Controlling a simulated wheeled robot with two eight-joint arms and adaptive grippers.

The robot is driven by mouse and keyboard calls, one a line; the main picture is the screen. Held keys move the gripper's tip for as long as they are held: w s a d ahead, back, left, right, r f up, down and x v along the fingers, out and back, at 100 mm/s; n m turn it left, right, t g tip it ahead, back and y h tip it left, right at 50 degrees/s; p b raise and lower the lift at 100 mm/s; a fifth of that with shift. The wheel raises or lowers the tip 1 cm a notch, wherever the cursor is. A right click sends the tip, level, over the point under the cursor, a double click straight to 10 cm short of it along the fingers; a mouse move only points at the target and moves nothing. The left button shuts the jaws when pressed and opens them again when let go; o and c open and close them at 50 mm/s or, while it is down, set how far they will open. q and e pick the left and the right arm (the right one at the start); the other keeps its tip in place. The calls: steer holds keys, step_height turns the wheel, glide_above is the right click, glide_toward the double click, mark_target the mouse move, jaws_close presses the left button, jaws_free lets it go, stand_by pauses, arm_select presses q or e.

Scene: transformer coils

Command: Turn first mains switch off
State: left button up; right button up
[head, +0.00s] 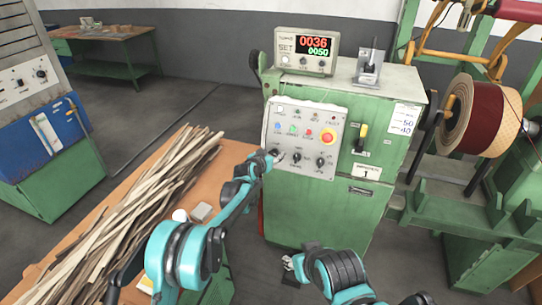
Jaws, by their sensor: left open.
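A green cabinet (325,215) stands in the middle of the head view with a light grey control panel (305,138) on its front.
A counter with red and green digits (307,51) stands on the cabinet. A black and yellow handle (361,135) is right of the panel. A table (235,155) with wooden strips (140,210) lies left. A winding machine with a coil (482,115) stands right.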

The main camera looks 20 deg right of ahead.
arm_select(q)
steer(key=c, duration=1.2)
steer(key=shift+o, duration=0.2)
steer(key=n, duration=0.4)
steer(key=shift+n, duration=0.3)
steer(key=n, duration=0.4)
steer(key=shift+a+f+n, duration=0.1)
steer(key=shift+a+n, duration=0.05)
steer(key=shift+n, duration=0.15)
steer(key=n, duration=0.4)
steer(key=shift+n, duration=0.3)
steer(key=shift+f+n, duration=0.15)
steer(key=shift+n, duration=1.95)
